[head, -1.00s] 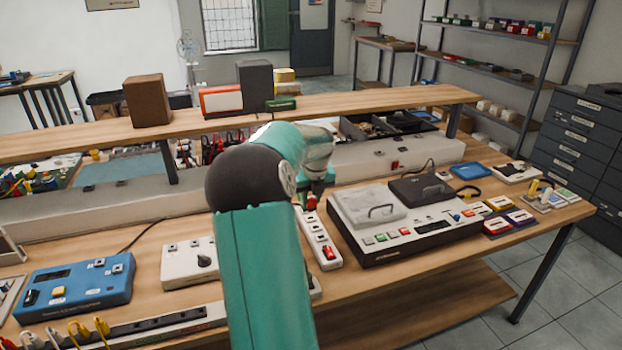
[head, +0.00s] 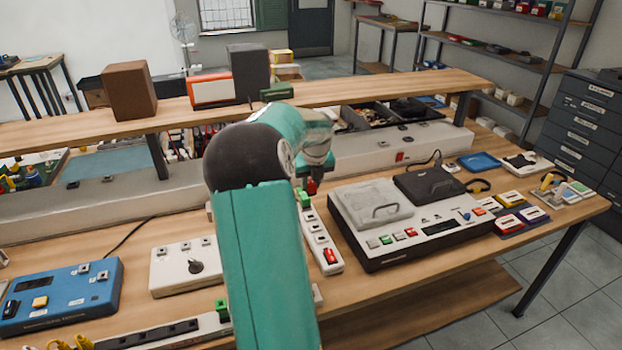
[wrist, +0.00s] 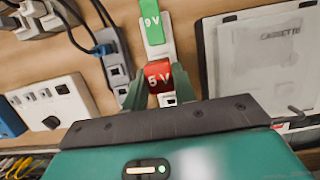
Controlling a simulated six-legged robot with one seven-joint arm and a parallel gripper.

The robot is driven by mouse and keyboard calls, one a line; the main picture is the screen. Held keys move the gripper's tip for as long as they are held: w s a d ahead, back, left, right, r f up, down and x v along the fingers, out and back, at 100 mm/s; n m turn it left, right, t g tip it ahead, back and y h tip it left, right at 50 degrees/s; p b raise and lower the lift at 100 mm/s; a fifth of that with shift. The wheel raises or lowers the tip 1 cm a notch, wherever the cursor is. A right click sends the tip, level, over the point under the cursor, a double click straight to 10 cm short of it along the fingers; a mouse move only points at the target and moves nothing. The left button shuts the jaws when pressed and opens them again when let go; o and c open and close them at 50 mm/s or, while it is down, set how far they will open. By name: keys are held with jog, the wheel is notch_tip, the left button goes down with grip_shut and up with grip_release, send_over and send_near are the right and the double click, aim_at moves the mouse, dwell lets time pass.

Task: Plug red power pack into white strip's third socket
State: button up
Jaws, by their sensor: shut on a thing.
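My gripper (wrist: 157,86) is shut on the red power pack (wrist: 158,75), marked "5 V", with a finger on each side. In the head view my gripper (head: 313,172) is over the far part of the white strip (head: 317,238), and the red pack (head: 312,187) shows just below it. A green pack (wrist: 152,22), marked "9 V", sits on the strip in line with the red one; it also shows in the head view (head: 304,198). The strip's near end has a red switch (head: 330,256). I cannot tell whether the red pack touches a socket.
A cassette device (head: 420,225) stands close to the strip's right. A white box (head: 185,266) with a black knob and a blue box (head: 62,297) are to the left. A raised shelf (head: 330,95) runs behind.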

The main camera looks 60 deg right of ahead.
aim_at(311, 195)
jog(key=shift+a+f, duration=0.25)
jog(key=shift+f, duration=3.25)
jog(key=shift+x, duration=0.95)
dwell(1.0)
jog(key=shift+s+a, duration=0.1)
jog(key=shift+s, duration=0.05)
jog(key=o, duration=1)
jog(key=shift+w+d+r+v, duration=0.15)
jog(key=shift+d+v, duration=0.1)
jog(key=shift+v, duration=3)
jog(key=shift+w+d+v, duration=0.2)
jog(key=shift+d+v, duration=0.05)
jog(key=shift+v, duration=3)
jog(key=shift+w+d+r+v, duration=0.1)
jog(key=shift+w+d+v, duration=0.1)
jog(key=shift+v, duration=3.05)
